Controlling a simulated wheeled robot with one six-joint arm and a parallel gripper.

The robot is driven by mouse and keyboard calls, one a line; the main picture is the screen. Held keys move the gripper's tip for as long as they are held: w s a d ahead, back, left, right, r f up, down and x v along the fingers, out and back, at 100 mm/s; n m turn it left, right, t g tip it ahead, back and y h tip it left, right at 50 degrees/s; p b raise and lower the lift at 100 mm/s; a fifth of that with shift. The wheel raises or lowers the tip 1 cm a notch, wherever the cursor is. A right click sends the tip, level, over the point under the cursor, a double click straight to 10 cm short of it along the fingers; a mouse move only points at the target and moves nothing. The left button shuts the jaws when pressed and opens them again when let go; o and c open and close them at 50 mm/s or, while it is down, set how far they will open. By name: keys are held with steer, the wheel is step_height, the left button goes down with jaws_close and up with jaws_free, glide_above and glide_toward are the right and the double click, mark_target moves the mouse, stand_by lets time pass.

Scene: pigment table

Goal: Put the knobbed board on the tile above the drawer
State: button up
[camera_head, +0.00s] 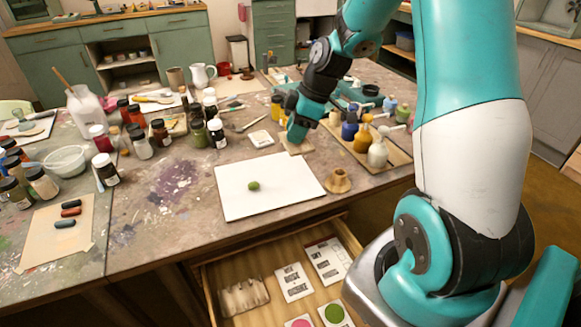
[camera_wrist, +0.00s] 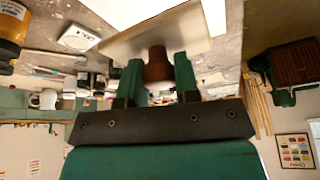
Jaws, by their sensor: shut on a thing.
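The knobbed board (camera_head: 297,146) is a small beige plate under my gripper (camera_head: 297,130) in the head view. In the wrist view, my gripper (camera_wrist: 157,66) has its two green fingers shut on the board's brown knob, with the pale board (camera_wrist: 128,40) spread beyond them. Whether the board touches the table is hard to tell. A large white tile (camera_head: 285,198) with a green blob (camera_head: 253,186) lies at the front of the table, above the open drawer (camera_head: 256,262). The board is behind this tile, near its back right.
A tan knobbed piece (camera_head: 338,182) stands just right of the tile. A tray (camera_head: 398,158) with several bottles stands to the right. A small white block (camera_head: 261,139) lies left of the board. Several dark jars (camera_head: 217,133) stand further left. The drawer holds cards.

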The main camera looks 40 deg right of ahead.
mark_target(309, 140)
step_height(309, 140, down, 11)
steer(key=shift+r, duration=0.1)
stand_by(0.3)
steer(key=shift+b, duration=0.35)
steer(key=o, duration=0.9)
steer(key=v, duration=1.1)
steer(key=shift+r, duration=0.25)
steer(key=s+a+r+m+g, duration=0.1)
steer(key=s+a+r, duration=0.25)
steer(key=a, duration=0.45)
steer(key=s+a+r, duration=0.3)
steer(key=s+a, duration=0.1)
steer(key=a, duration=0.4)
steer(key=s+a+r+m+g, duration=0.1)
steer(key=s+a+r, duration=0.2)
steer(key=a, duration=0.5)
steer(key=shift+m+g+y, duration=0.3)
steer(key=shift+m+g, duration=0.1)
steer(key=shift+m, duration=0.4)
steer(key=s+a, duration=0.1)
steer(key=s, duration=0.1)
steer(key=s+a+r, duration=0.1)
steer(key=s, duration=0.2)
steer(key=s+a, duration=0.1)
steer(key=s, duration=0.2)
steer(key=shift+s+a+r, duration=0.2)
steer(key=shift+a+r, duration=0.2)
